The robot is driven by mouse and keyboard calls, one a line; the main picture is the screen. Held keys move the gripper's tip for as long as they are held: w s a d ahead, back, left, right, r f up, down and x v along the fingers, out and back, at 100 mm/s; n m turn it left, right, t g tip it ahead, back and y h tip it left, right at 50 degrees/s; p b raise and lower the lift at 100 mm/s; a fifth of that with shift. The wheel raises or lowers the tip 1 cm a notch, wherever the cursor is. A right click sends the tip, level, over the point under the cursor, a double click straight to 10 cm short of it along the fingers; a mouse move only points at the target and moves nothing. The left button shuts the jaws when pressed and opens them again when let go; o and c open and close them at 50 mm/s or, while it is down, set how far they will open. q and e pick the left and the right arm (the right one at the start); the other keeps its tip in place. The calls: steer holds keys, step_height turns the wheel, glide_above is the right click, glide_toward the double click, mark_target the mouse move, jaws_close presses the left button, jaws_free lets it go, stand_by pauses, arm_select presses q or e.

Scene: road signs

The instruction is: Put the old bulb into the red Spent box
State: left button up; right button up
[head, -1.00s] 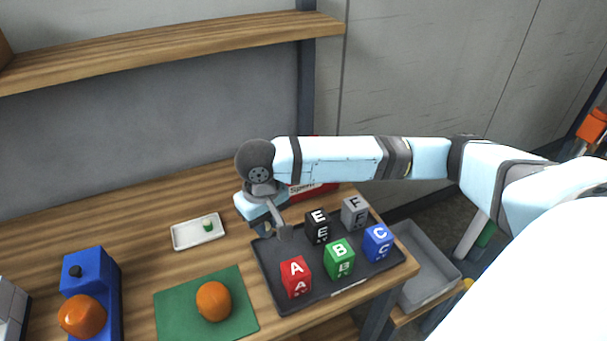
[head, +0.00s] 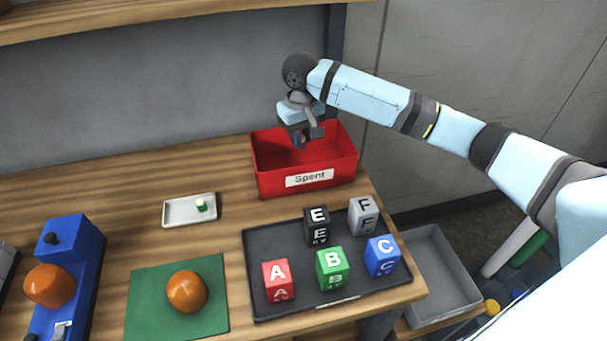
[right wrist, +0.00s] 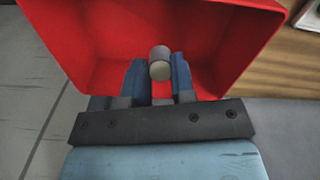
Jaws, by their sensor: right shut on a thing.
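The red Spent box (head: 273,184) stands at the back right of the table, open at the top, with its white label facing me. My right gripper (head: 300,141) is over the box's opening. In the right wrist view the right gripper (right wrist: 158,72) is shut on a small grey cylinder with a pale end, the old bulb (right wrist: 160,64). The box's red inside (right wrist: 105,45) shows around and beyond the fingertips. In the head view the bulb is too small to make out. My left gripper is not in view.
A black tray (head: 262,239) with several lettered cubes lies in front of the box. A white dish (head: 176,212) holds a small green-and-white cylinder (head: 201,204). A green mat (head: 145,300) bears an orange dome (head: 187,291). A blue stand (head: 73,240) is at left.

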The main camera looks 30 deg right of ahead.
mark_target(302, 159)
steer(key=f, duration=0.3)
steer(key=w+d+f, duration=0.1)
steer(key=f, duration=0.2)
steer(key=w+f, duration=0.1)
steer(key=f, duration=0.3)
steer(key=shift+d+b, duration=0.15)
steer(key=shift+b, duration=0.2)
steer(key=shift+f, duration=0.1)
steer(key=o, duration=0.9)
